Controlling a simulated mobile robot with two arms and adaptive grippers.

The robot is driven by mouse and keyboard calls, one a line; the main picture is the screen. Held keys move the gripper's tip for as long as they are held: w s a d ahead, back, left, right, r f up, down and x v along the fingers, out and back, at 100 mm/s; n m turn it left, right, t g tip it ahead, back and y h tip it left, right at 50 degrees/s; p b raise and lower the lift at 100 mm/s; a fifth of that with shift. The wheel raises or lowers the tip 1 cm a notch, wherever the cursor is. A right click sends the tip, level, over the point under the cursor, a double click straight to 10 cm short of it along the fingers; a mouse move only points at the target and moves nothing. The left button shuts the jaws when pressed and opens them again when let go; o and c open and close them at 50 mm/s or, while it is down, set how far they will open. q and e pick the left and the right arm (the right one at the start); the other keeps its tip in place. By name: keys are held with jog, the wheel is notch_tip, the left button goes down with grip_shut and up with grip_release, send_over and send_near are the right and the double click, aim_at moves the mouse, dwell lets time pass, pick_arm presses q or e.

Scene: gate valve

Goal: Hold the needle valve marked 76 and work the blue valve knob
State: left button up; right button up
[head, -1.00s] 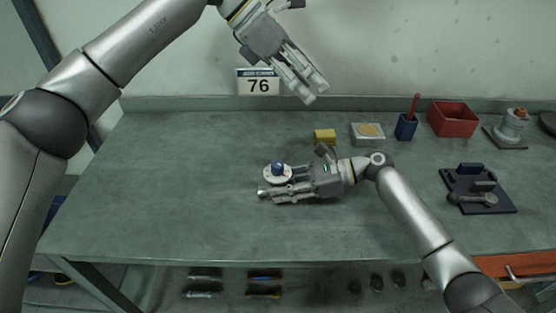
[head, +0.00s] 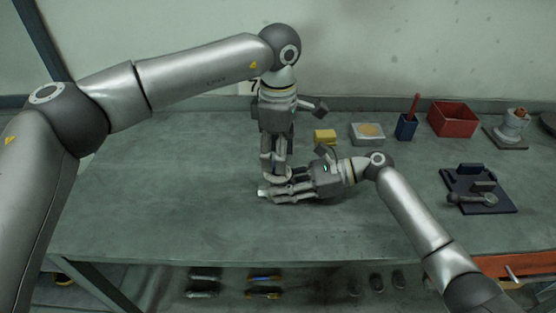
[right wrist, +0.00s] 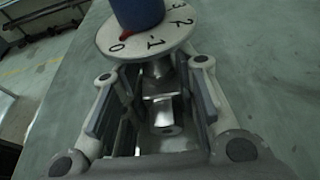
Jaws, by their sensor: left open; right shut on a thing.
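The needle valve (right wrist: 160,90) is a silver body under a round white dial (right wrist: 150,40) with numbers 0 to 3. The blue valve knob (right wrist: 138,10) rises from the dial, cut by the top edge in the right wrist view. A red mark sits near 0. My right gripper (head: 272,190) is shut on the valve body, with its fingers (right wrist: 155,115) on both sides below the dial. My left gripper (head: 275,168) is open and points down over the valve. It hides the knob in the head view, and I cannot tell whether it touches it.
The 76 sign (head: 254,88) is mostly behind my left arm. A dark tool plate (head: 460,180) lies right. The table's left (head: 170,190) is clear.

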pick_arm(q)
jog(key=shift+f, duration=1.3)
jog(key=c, duration=1)
jog(key=shift+c, duration=0.2)
